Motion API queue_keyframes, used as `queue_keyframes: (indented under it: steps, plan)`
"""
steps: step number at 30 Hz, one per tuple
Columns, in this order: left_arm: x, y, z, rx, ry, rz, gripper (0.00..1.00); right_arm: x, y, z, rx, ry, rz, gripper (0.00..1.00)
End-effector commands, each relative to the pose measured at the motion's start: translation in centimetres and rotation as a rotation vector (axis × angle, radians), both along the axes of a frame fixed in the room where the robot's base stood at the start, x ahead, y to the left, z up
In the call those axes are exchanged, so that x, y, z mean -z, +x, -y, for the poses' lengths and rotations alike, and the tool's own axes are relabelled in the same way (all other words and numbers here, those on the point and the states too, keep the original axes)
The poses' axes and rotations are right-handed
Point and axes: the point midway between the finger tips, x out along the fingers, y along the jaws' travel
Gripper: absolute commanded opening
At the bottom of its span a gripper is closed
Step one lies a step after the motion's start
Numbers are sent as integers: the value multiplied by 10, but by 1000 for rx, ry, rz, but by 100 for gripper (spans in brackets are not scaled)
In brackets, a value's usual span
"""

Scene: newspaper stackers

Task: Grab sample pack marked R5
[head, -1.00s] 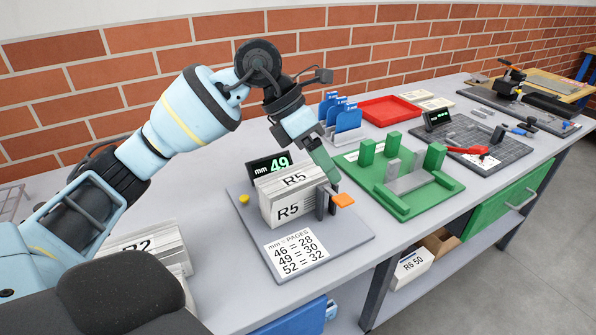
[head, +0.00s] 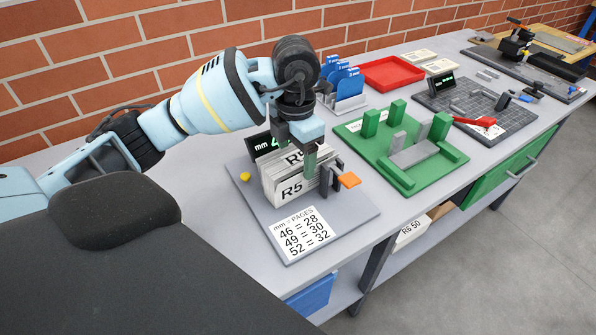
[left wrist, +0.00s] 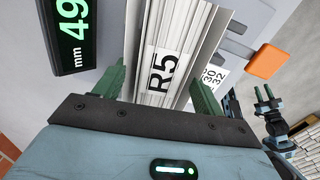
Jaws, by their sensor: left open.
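The sample pack marked R5 (head: 290,190) is a thick block of white sheets standing upright on a grey gauge plate (head: 340,222), beside a dark slider with an orange tab (head: 349,180). My left gripper (head: 305,158) points down at the top of the pack. In the left wrist view the pack (left wrist: 166,70) lies between the two open green fingers (left wrist: 163,88), one on each side, with gaps to its sides. Part of the top label is hidden by the gripper in the head view. My right gripper (left wrist: 264,95) shows small at the right in the left wrist view, its fingers apart.
A display reading 49 mm (left wrist: 70,35) stands behind the pack. A green fixture (head: 400,185) with raised blocks sits to its right. Blue dividers (head: 343,80) and a red tray (head: 391,73) stand farther back. A brick wall runs behind the bench.

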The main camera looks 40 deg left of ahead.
Motion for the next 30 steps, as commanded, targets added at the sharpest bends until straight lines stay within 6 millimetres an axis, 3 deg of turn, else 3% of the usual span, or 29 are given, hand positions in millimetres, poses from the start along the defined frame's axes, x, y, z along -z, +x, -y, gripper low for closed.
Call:
queue_keyframes:
  steps: [8,19,28,30]
  plan:
    - [13,1,0,1,-1,0,70,0,0,0,-1,-1,0,36]
    - [57,7,2,1,-1,1,70,-3,2,0,0,0,7,36]
    - [61,7,3,1,-2,3,70,-3,2,0,0,0,6,36]
    - [61,7,3,2,-2,3,61,-3,2,0,0,-1,5,36]
